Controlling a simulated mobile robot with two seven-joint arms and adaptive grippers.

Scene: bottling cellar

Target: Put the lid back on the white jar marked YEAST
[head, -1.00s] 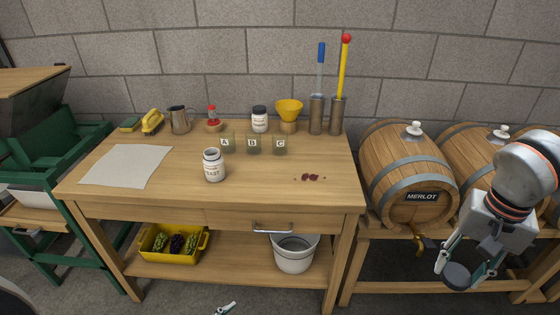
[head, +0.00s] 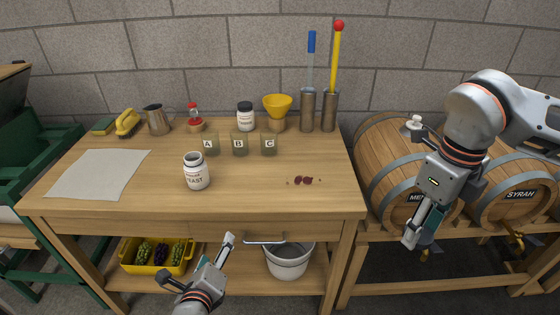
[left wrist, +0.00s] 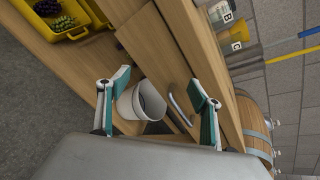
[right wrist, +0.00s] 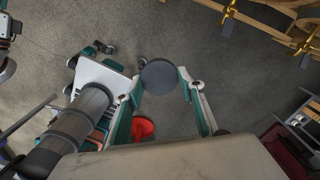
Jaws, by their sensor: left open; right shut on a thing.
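The white jar marked YEAST (head: 197,173) stands upright on the bench, left of the middle, with no lid visible on its top. My right gripper (head: 421,240) points downward in front of the barrels, right of the bench and far from the jar. In the right wrist view it is shut on a dark grey round lid (right wrist: 159,76), held at the fingertips. The lid is hard to make out in the head view. My left gripper (head: 198,259) is open and empty in front of the bench, below its top; the left wrist view shows its spread fingers (left wrist: 161,80).
Glass jars A (head: 209,145), B (head: 239,146) and C (head: 269,146) stand behind the YEAST jar. A dark-lidded jar (head: 246,119) and yellow funnel (head: 277,106) are farther back. A drawer handle (left wrist: 178,109) juts near my left gripper.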

